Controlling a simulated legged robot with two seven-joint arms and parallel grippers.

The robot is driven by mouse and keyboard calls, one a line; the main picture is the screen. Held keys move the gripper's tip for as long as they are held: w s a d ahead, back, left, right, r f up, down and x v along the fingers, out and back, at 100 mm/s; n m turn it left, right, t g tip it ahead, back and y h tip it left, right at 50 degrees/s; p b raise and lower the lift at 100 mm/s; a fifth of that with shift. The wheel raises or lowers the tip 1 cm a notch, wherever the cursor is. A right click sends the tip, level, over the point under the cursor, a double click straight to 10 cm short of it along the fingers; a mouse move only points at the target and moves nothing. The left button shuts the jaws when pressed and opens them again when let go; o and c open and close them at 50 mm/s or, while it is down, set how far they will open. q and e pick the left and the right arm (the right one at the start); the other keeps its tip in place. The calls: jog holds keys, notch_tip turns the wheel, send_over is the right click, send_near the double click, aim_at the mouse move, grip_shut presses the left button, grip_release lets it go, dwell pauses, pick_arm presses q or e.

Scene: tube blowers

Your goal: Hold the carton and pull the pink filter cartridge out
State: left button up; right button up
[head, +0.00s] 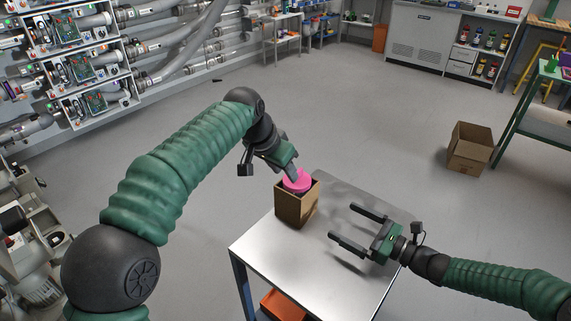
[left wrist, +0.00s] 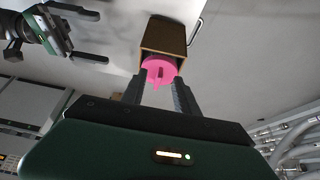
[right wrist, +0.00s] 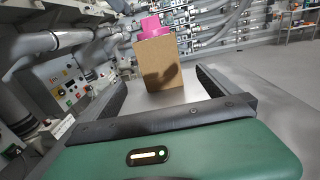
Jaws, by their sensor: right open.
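The brown carton (head: 296,205) stands upright on the metal table, with the pink filter cartridge (head: 298,182) showing above its open top. In the left wrist view, the pink cartridge (left wrist: 158,68) has a raised fin pointing toward my left gripper (left wrist: 158,84). Its fingers are apart on either side of the fin, with gaps showing. In the head view my left gripper (head: 292,170) is just above the cartridge and partly covers it. My right gripper (head: 343,222) is open and empty, right of the carton. Its fingers point at the carton (right wrist: 161,66), which is ahead and apart from them.
The metal table (head: 270,252) has bare room in front of the carton. An orange bin (head: 283,303) is below it. Another open carton (head: 470,148) sits on the floor at the right, beside a green-framed bench (head: 540,105). Tube machinery lines the left wall.

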aim_at(297, 196)
jog(key=shift+w+a, duration=0.1)
jog(key=shift+a, duration=0.3)
jog(key=x, duration=1.6)
jog(key=shift+w+a, duration=0.1)
jog(key=shift+w, duration=0.05)
jog(key=c, duration=1.5)
